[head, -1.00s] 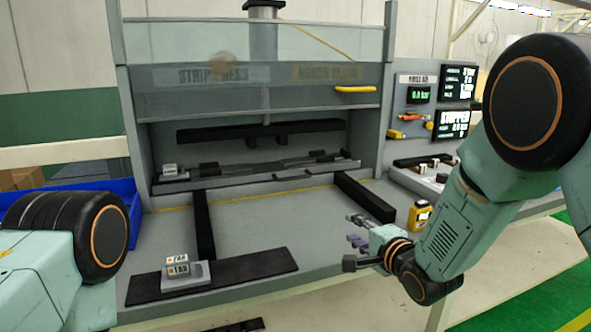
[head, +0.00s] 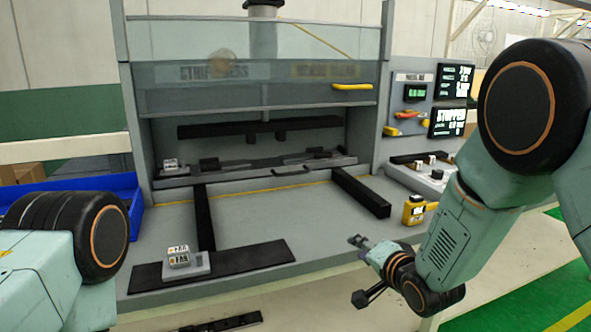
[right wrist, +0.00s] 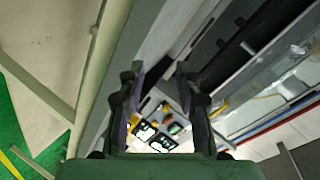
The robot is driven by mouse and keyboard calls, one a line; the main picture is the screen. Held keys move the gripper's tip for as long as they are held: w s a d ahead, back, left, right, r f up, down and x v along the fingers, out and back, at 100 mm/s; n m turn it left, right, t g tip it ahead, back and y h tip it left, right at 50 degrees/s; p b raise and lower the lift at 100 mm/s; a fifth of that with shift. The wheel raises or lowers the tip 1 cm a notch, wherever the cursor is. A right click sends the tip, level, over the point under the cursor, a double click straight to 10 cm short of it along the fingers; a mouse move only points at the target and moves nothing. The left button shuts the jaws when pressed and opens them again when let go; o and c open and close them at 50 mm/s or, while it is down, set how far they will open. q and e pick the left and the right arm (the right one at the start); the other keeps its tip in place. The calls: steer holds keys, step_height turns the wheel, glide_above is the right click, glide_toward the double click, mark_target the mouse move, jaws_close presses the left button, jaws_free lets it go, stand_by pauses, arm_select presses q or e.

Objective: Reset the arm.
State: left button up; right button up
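My right gripper (head: 359,270) is in front of the bench's front edge, at the lower right of the head view. Its fingers are spread apart, with nothing between them. In the right wrist view the two fingers (right wrist: 160,95) stand apart and the gap is empty. My right arm comes in from the right, bent at a large black joint. My left arm shows only as a link and joint at the lower left. The left gripper is out of the picture.
The grey press bench (head: 270,218) has a raised clear guard with a yellow handle (head: 353,87). A small labelled block (head: 178,258) sits on a dark strip. A yellow device (head: 414,210) stands near the right gripper. A blue bin (head: 120,184) is at left.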

steer(key=s+d+f+n+g+h, duration=0.1)
steer(key=s+d+f+n+g, duration=0.15)
steer(key=s+f, duration=0.55)
steer(key=s+d+f+n+g+h, duration=0.1)
steer(key=s+d+f+n+g, duration=0.15)
steer(key=s+f, duration=0.55)
steer(key=s+d+f+n+g+h, duration=0.1)
steer(key=s+d+f+n+g, duration=0.25)
steer(key=s, duration=0.75)
steer(key=s+f+g, duration=0.2)
steer(key=s+f, duration=0.1)
steer(key=s, duration=0.6)
steer(key=s+f+g, duration=0.3)
steer(key=s, duration=0.7)
steer(key=shift+s+f+h, duration=0.15)
steer(key=shift+s+h, duration=0.05)
steer(key=shift+h, duration=0.1)
